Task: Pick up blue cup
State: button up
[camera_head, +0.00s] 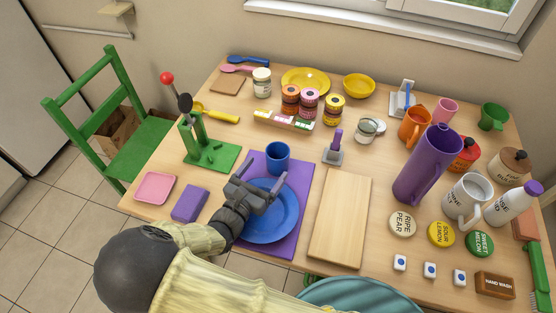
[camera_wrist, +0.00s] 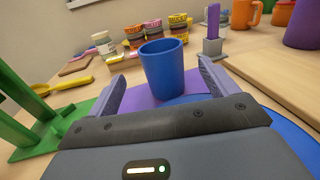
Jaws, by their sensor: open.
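The blue cup (camera_head: 278,157) stands upright on the purple mat (camera_head: 283,246), at the far edge of the blue plate (camera_head: 288,209). In the wrist view the blue cup (camera_wrist: 165,68) is ahead of my gripper, centred between its two fingers. My gripper (camera_head: 259,180) is open and empty, low over the plate, on the near side of the cup. In the wrist view the fingers of my gripper (camera_wrist: 160,85) are spread wider than the cup and stop short of it. The cup's near side is unobstructed in the wrist view.
A green stand (camera_head: 212,155) is left of the cup. A grey block with a purple upright (camera_head: 333,155) is to its right, beyond a wooden board (camera_head: 340,220). Several jars and a tall purple pitcher (camera_head: 428,165) stand further off. A purple box (camera_head: 190,204) lies left of my gripper.

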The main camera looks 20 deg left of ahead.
aim_at(271, 163)
jog(key=w, duration=0.3)
jog(key=shift+w+d, duration=0.2)
jog(key=shift+w, duration=0.15)
jog(key=w, duration=0.5)
jog(key=shift+w+d+r, duration=0.1)
jog(key=shift+d+r, duration=0.15)
jog(key=shift+d, duration=0.15)
jog(key=c, duration=1.1)
